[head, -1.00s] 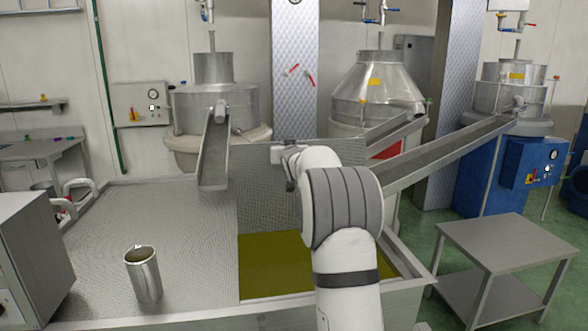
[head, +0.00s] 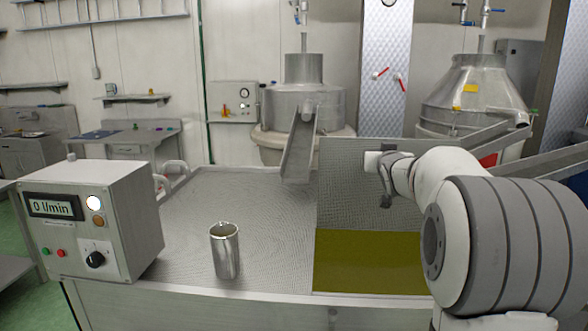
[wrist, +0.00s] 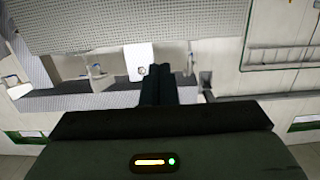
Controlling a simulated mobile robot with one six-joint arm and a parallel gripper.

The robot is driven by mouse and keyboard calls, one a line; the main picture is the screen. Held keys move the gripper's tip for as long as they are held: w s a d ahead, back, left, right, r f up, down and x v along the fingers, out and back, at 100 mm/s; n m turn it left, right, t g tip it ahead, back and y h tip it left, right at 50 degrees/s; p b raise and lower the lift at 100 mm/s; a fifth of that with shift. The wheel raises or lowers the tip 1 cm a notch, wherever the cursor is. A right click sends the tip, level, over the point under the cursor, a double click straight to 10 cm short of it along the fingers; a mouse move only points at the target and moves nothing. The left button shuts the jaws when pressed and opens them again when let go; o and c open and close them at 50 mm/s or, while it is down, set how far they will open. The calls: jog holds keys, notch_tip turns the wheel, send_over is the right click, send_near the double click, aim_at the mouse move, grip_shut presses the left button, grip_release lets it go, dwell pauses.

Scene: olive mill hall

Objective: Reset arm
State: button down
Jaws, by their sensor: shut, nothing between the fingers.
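My arm reaches in from the right of the head view. My gripper (head: 386,201) is at its far end, small and dark, pointing down in front of the upright perforated plate above the olive-green liquid (head: 370,262). In the wrist view my gripper (wrist: 158,72) shows its two dark fingers together, shut and empty. Nothing is seen touching the fingers.
A metal cup (head: 225,250) stands upright on the perforated deck (head: 265,210), left of the basin. A control box (head: 95,222) reading 0 l/min stands at its left. A sloping chute (head: 299,150) comes down from a steel mill (head: 304,100) behind.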

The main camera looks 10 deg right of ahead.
jog(key=s+a+f+n+g+y, duration=0.1)
jog(key=s+a+f+g, duration=0.3)
jog(key=s, duration=0.9)
jog(key=s+a+f+n+g+y, duration=0.1)
jog(key=s+a+f+g, duration=0.4)
jog(key=s+a+f, duration=0.4)
jog(key=s+a+f+g+y, duration=0.2)
jog(key=s+a+f+g, duration=0.2)
jog(key=s+f, duration=0.6)
jog(key=s+a, duration=0.2)
jog(key=s, duration=0.6)
jog(key=shift+s+a+f+n+g, duration=0.25)
jog(key=shift+a+n+g, duration=0.05)
jog(key=shift+n, duration=0.1)
